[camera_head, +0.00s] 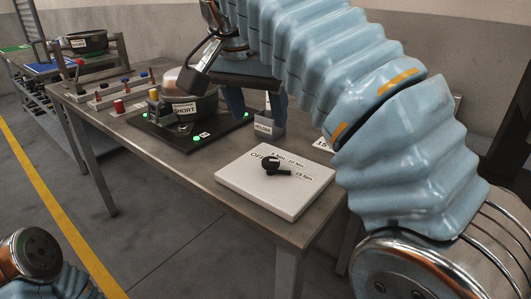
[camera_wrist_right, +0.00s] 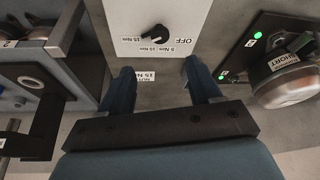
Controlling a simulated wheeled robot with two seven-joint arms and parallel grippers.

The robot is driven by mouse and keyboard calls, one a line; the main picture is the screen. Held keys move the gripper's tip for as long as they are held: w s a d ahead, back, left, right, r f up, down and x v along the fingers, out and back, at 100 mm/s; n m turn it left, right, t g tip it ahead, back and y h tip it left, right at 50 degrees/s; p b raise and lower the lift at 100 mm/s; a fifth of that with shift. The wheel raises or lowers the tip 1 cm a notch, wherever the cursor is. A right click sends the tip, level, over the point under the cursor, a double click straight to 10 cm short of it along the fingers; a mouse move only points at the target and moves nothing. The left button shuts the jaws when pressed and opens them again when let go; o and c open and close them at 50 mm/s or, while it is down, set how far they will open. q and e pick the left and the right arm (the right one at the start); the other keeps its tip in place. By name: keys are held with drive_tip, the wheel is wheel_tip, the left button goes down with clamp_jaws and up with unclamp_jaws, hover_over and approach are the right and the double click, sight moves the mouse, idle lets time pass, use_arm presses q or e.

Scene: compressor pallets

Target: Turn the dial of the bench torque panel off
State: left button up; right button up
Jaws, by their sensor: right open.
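The bench torque panel (camera_head: 240,178) is a white slab on the table, and it also shows at the top of the right wrist view (camera_wrist_right: 195,15). Its black dial (camera_head: 272,164) has a handle that points toward the "15 Nm" mark, away from "OFF". The dial shows between and beyond my fingers in the right wrist view (camera_wrist_right: 154,33). My right gripper (camera_head: 257,105) is open and empty, above the table behind the panel, apart from the dial. Its two blue fingers show in the right wrist view (camera_wrist_right: 161,82). Of my left arm only a joint shows at bottom left; its gripper is out of view.
A black fixture plate (camera_head: 160,140) with green lights bears a compressor (camera_head: 195,105) labelled "SHORT", left of the panel. A grey bin (camera_head: 267,128) stands behind the panel. Coloured pegs (camera_head: 119,105) and another station are farther left. The table edge before the panel is clear.

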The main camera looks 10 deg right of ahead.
sight(270, 161)
drive_tip(key=x, duration=1.2)
drive_tip(key=shift+f+b, duration=0.25)
drive_tip(key=shift+b, duration=0.05)
drive_tip(key=shift+c, duration=0.3)
drive_tip(key=c, duration=1)
